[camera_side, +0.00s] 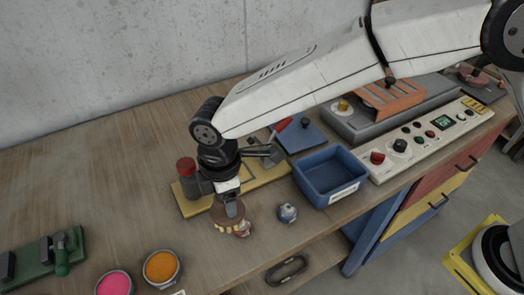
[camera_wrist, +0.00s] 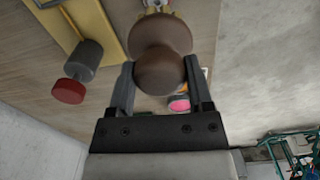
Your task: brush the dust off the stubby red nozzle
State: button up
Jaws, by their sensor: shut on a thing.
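My gripper (camera_side: 231,196) is shut on the round knob of a brown brush (camera_side: 229,210), held low over the wooden bench. In the wrist view my gripper's fingers (camera_wrist: 160,72) clasp the brown brush knob (camera_wrist: 160,42) from both sides. Pale bristles show under the brush in the side view. A short grey cylinder with a red end, the stubby red nozzle (camera_side: 186,167), stands on a yellow board (camera_side: 262,176) just left of my wrist. It also shows in the wrist view (camera_wrist: 70,90), apart from the brush. Dust on it is too small to tell.
A small grey-blue round jar (camera_side: 287,212) and a blue bin (camera_side: 330,176) stand to the right. Pots of orange (camera_side: 161,267) and pink (camera_side: 114,284) and a green fixture (camera_side: 40,258) are at the front left. A control panel (camera_side: 425,138) lies beyond the bin. The back left bench is clear.

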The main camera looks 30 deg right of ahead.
jog(key=shift+r, duration=1.65)
jog(key=shift+r, duration=1.5)
jog(key=shift+f, duration=0.15)
jog(key=shift+f, duration=3.45)
jog(key=shift+f, duration=1)
jog(key=shift+d+r, duration=0.1)
jog(key=shift+d, duration=2.4)
